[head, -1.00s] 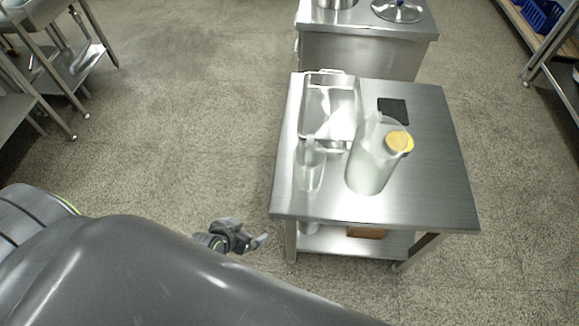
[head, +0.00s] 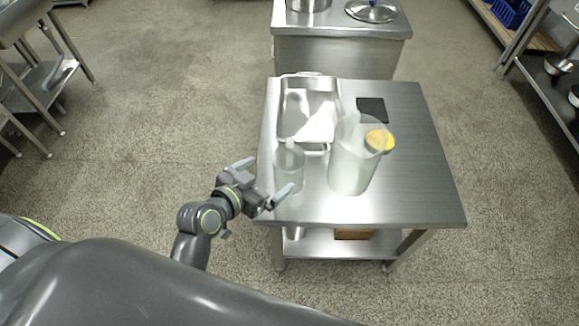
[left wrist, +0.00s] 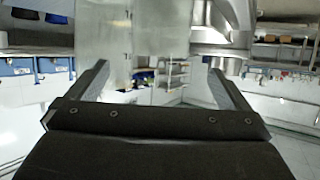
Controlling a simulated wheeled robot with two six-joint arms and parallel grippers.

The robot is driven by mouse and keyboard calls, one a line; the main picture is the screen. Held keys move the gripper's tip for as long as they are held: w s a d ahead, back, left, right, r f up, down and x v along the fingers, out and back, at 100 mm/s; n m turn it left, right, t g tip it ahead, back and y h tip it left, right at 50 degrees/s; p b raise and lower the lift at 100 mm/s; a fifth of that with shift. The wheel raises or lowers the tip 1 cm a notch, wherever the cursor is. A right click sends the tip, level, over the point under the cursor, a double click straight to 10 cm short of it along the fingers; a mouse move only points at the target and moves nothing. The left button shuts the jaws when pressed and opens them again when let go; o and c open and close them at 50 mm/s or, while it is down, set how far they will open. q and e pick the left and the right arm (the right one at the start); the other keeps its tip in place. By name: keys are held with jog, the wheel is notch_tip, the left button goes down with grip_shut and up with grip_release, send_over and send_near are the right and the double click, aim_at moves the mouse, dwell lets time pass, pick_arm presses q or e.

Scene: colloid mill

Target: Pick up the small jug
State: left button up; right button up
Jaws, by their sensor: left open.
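The small jug (head: 289,168) is clear and stands upright at the near left corner of the steel table (head: 415,190). My left gripper (head: 264,178) is at the table's left edge, just left of the jug, with its fingers spread and pointing toward it. Nothing is held between the fingers. My right gripper is not in view.
A larger translucent jug with a yellow lid (head: 355,160) stands just right of the small jug. A steel tray (head: 309,84) lies behind it, and a black square (head: 372,108) lies at the back. The table's right side is clear.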

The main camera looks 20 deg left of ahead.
aim_at(278, 168)
pick_arm(q)
jog(key=x, duration=0.5)
jog(key=shift+w+f, duration=0.1)
jog(key=shift+r+x, duration=0.15)
jog(key=shift+x, duration=1.25)
jog(key=shift+r+x, duration=0.15)
jog(key=shift+x, duration=1.25)
jog(key=shift+w, duration=0.15)
jog(key=c, duration=1.3)
jog(key=shift+r, duration=0.1)
